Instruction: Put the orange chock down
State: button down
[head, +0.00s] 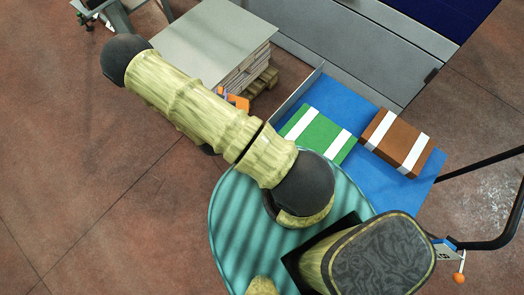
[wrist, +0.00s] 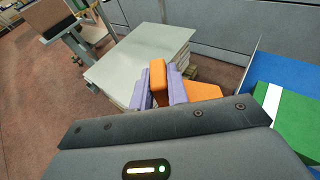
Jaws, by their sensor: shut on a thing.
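The orange chock (wrist: 200,91) is between the two purple fingers of my gripper (wrist: 159,84) in the wrist view. My gripper is shut on it. One upright part of the chock shows between the fingers, and a wider part reaches out to the right. In the head view only a small piece of the chock (head: 238,102) shows past my arm, which hides most of the gripper. It appears in front of the near right side of the stack of grey sheets (head: 205,38). I cannot tell how high the chock is or whether it touches anything.
The grey stack stands on a wooden pallet (head: 263,82), its top bare. To the right, a blue surface (head: 345,95) bears a green block (head: 318,137) and a brown block (head: 397,143), both with white stripes. A grey panel (head: 350,40) stands behind. Open floor (head: 80,180) lies left.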

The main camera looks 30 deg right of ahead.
jog(key=w+d+f+m+g+h+b, duration=0.1)
jog(key=d+f+b, duration=0.4)
jog(key=f+b, duration=1.7)
jog(key=w+d+f+m+g+h+b, duration=0.2)
jog(key=d+f+m+g+h+b, duration=0.1)
jog(key=f+b, duration=1.9)
jog(key=w+d+f+m+g+h+b, duration=0.2)
jog(key=d+f+b, duration=0.5)
jog(key=f+b, duration=1.6)
notch_tip(320, 180, down, 12)
jog(key=shift+w+f+m+g+h, duration=0.15)
jog(key=shift+m+g+h, duration=0.15)
jog(key=shift+m+g, duration=0.6)
notch_tip(320, 180, down, 6)
jog(key=b, duration=0.4)
jog(key=shift+a+f, duration=0.1)
jog(key=shift+f, duration=0.1)
notch_tip(320, 180, down, 4)
jog(key=b, duration=0.3)
jog(key=shift+r, duration=0.25)
